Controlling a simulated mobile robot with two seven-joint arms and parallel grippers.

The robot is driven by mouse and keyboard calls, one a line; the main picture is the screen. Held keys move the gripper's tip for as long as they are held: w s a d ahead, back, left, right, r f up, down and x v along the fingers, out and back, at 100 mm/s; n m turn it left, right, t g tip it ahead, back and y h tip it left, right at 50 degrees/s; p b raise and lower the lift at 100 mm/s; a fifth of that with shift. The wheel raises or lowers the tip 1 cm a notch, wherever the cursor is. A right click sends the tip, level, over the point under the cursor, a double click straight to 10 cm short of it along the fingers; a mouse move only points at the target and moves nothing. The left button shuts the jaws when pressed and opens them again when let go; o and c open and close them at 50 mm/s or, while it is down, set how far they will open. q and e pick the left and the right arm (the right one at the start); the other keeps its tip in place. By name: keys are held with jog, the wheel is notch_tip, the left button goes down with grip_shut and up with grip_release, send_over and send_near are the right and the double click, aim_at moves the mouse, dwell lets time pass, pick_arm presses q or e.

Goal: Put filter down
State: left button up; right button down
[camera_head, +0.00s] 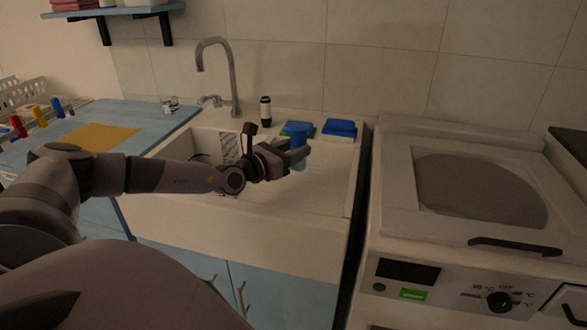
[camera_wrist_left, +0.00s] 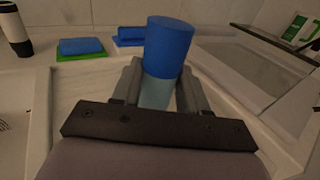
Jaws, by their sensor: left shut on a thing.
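The filter looks like a cylinder with a blue upper part and a paler blue-grey lower part; it shows in the left wrist view (camera_wrist_left: 168,48) and in the head view (camera_head: 298,132). My left gripper (camera_head: 296,152) is shut on it and holds it upright over the ribbed drainboard (camera_head: 322,170) of the white sink. In the left wrist view the fingers (camera_wrist_left: 158,88) clasp its lower part from both sides. My right gripper is not in view.
Blue and green sponges (camera_head: 340,128) lie on the sink's back ledge, with a black-and-white bottle (camera_head: 265,112) to their left. A tap (camera_head: 234,80) rises behind the basin. A white top-lid appliance (camera_head: 475,200) stands right of the sink. The drainboard around the gripper looks clear.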

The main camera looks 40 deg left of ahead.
pick_arm(q)
jog(key=shift+f, duration=2.25)
jog(key=shift+f+b, duration=0.15)
jog(key=shift+b, duration=0.25)
jog(key=o, duration=1.1)
